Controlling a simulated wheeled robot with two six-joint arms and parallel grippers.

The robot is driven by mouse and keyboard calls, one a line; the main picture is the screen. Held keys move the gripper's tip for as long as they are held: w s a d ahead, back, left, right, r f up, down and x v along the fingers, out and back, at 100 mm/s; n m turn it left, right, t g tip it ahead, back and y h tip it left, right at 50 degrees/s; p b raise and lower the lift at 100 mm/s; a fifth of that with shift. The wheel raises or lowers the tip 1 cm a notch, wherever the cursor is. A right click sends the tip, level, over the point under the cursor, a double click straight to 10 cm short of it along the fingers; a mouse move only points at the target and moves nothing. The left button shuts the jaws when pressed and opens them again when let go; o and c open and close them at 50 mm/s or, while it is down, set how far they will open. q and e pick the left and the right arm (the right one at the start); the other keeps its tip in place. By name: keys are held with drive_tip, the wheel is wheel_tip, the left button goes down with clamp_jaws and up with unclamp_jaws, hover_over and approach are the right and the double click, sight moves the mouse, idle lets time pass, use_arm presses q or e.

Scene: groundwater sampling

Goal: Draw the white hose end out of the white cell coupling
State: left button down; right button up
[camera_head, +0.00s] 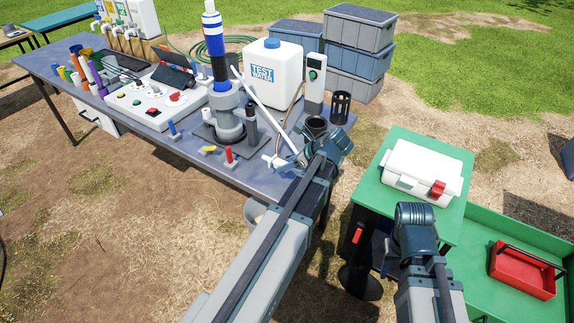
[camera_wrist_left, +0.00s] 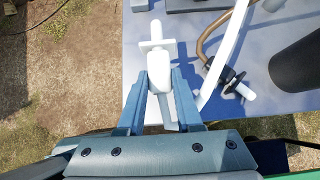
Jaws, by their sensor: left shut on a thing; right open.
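My left gripper (camera_wrist_left: 160,88) is shut on the white hose end (camera_wrist_left: 157,68). The white hose end also shows in the head view (camera_head: 276,161), at the front right edge of the grey table. It has a thick body, a crossbar and a narrow tip pointing away from the gripper. No coupling shows around the tip in the left wrist view, and I cannot pick out the white cell coupling for certain. The white hose (camera_wrist_left: 230,45) bends back behind the right finger. My right gripper (camera_head: 415,213) is open near the green stand, its fingertips hard to see.
A brown hose with a black collar (camera_wrist_left: 235,80) lies right of the held end. A white case (camera_head: 422,168) sits on the green stand.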

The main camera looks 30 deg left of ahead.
use_arm(q)
drive_tip(key=shift+f+b, duration=3.05)
drive_tip(key=shift+f, duration=0.15)
drive_tip(key=shift+f, duration=0.1)
drive_tip(key=c, duration=0.5)
unclamp_jaws()
drive_tip(key=shift+d, duration=0.1)
drive_tip(key=w+p+v, duration=0.1)
drive_tip(key=p+v, duration=0.8)
drive_tip(key=v, duration=0.4)
drive_tip(key=shift+s+d+r+p, duration=0.25)
drive_tip(key=shift+s+r+p, duration=0.1)
drive_tip(key=shift+s, duration=0.15)
